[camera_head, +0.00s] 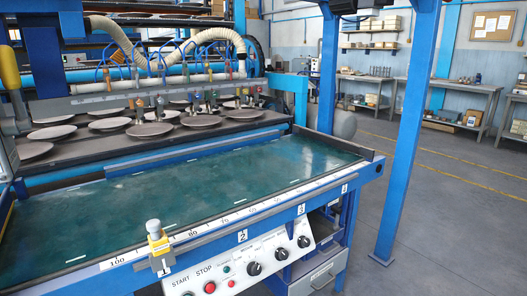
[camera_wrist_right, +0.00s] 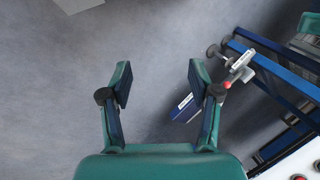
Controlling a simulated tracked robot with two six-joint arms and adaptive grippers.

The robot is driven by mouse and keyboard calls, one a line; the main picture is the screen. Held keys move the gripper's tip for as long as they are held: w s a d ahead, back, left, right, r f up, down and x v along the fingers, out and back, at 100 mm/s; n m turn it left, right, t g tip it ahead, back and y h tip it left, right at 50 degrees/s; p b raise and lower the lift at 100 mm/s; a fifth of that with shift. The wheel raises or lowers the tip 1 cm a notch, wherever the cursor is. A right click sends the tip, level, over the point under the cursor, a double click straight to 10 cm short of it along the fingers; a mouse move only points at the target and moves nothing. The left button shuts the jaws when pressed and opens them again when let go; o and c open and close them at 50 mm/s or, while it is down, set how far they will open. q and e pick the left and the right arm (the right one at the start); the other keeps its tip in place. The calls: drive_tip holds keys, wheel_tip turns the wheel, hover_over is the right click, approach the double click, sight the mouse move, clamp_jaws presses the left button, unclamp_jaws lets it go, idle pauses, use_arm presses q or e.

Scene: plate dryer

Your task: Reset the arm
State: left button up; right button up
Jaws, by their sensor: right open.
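My right gripper (camera_wrist_right: 160,92) shows in the right wrist view. Its two green fingers stand wide apart, with nothing between them but the grey floor (camera_wrist_right: 150,50) beyond. Neither of my arms shows in the head view, and my left gripper is in no view. In the head view, the plate dryer (camera_head: 180,195) has a bare green bed in front. Several plates (camera_head: 150,129) lie on the dark rack behind it.
A control panel (camera_head: 240,270) with knobs and buttons is on the dryer's front. A blue post (camera_head: 400,140) stands right of it. Workbenches (camera_head: 450,95) line the back wall. The floor (camera_head: 440,230) at the right is clear. Blue frame bars (camera_wrist_right: 275,65) lie right of my gripper.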

wheel_tip(320, 180, up, 20)
drive_tip(key=p, duration=1.8)
drive_tip(key=shift+f, duration=0.25)
drive_tip(key=c, duration=0.4)
drive_tip(key=shift+w+a, duration=0.1)
